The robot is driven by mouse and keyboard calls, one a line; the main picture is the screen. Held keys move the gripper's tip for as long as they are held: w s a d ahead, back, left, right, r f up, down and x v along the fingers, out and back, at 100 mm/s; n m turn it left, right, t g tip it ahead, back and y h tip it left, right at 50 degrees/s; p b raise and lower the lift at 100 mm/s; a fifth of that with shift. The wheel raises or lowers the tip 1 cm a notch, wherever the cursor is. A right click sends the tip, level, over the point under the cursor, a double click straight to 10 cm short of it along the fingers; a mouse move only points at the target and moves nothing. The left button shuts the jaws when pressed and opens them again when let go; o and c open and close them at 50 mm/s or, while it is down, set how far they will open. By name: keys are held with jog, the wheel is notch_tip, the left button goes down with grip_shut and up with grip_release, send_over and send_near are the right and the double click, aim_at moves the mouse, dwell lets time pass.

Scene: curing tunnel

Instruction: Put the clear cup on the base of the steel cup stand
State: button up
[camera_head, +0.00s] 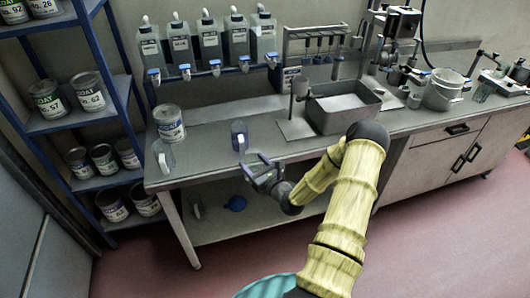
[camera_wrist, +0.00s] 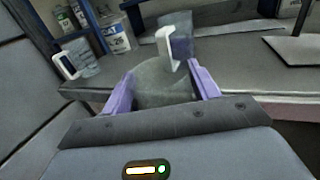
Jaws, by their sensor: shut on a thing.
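My gripper (camera_head: 254,161) is over the front edge of the bench, left of centre in the head view. In the wrist view, the purple fingers of my gripper (camera_wrist: 161,88) are on either side of a rounded, see-through grey-green shape, the clear cup (camera_wrist: 164,84). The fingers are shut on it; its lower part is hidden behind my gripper. It cannot be made out clearly in the head view. The steel cup stand (camera_head: 297,128) has a flat base and an upright post and stands back and to the right. Its base (camera_wrist: 303,49) shows bare at the wrist view's right edge.
A bluish cup (camera_head: 239,134) with a white handle stands on the bench just beyond my fingers. Another handled clear cup (camera_head: 163,156) is at the left bench end, near a paint can (camera_head: 169,124). A grey basin (camera_head: 345,107) adjoins the stand. Bottles line the back.

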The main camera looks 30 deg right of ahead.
jog(key=s+a+f+h, duration=0.1)
jog(key=s+a+f, duration=0.1)
jog(key=a, duration=0.6)
jog(key=s+a+f+m+h, duration=0.1)
jog(key=a+f, duration=0.4)
jog(key=a, duration=0.3)
jog(key=shift+s+a+f, duration=0.15)
jog(key=shift+s+f, duration=0.05)
jog(key=shift+s, duration=0.15)
